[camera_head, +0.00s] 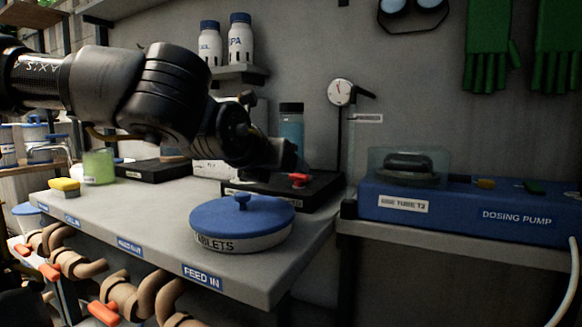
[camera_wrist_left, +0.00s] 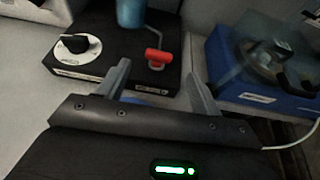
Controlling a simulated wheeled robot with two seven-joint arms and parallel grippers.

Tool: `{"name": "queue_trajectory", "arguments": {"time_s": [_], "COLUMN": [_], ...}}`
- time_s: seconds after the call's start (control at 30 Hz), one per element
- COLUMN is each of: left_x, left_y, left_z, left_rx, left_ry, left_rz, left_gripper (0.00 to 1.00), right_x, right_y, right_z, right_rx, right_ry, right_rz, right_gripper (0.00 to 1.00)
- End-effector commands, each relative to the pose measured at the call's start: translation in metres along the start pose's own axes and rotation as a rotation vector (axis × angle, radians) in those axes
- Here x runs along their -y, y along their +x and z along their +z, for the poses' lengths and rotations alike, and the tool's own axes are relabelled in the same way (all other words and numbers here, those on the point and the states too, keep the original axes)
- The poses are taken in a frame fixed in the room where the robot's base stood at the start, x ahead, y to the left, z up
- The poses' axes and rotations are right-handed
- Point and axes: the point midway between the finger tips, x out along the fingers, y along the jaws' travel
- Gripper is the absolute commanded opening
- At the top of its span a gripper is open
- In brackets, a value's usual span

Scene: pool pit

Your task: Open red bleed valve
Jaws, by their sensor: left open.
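The red bleed valve handle (camera_head: 299,180) sits on a black box (camera_head: 322,193) at the back right of the bench. It also shows in the left wrist view (camera_wrist_left: 158,55), lying roughly crosswise on a thin metal stem. My left gripper (camera_head: 280,160) hangs above the black box, close to the handle. In the left wrist view the left gripper (camera_wrist_left: 157,70) is open, and the red handle appears between and just beyond its two fingers, with nothing held. The exact gap to the handle is hard to tell. My right gripper is not in view.
A blue-lidded tablets tub (camera_head: 242,222) stands in front of the black box. A blue bottle (camera_head: 291,128) stands behind it, and a white dial with a black knob (camera_wrist_left: 75,46) is on the box. A blue dosing pump (camera_head: 470,212) is to the right. Pipes with red handles (camera_head: 103,313) run below.

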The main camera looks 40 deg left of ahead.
Motion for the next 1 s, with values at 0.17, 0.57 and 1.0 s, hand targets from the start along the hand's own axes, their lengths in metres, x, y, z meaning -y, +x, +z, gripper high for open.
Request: {"name": "queue_trajectory", "arguments": {"time_s": [0.17,0.57,1.0], "left_x": [0.000,0.000,0.000], "left_y": [-0.025,-0.032,-0.032], "left_z": [0.001,-0.001,0.000], "left_rx": [0.002,0.000,0.000], "left_ry": [0.001,0.000,0.000], "left_rz": [-0.001,0.001,0.001], "left_gripper": [0.65,0.65,0.65], "right_x": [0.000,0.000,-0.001], "right_y": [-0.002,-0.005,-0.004], "right_z": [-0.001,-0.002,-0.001], "right_rx": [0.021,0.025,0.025], "right_ry": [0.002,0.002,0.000], "right_rz": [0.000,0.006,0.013], "right_gripper": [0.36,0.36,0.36]}}
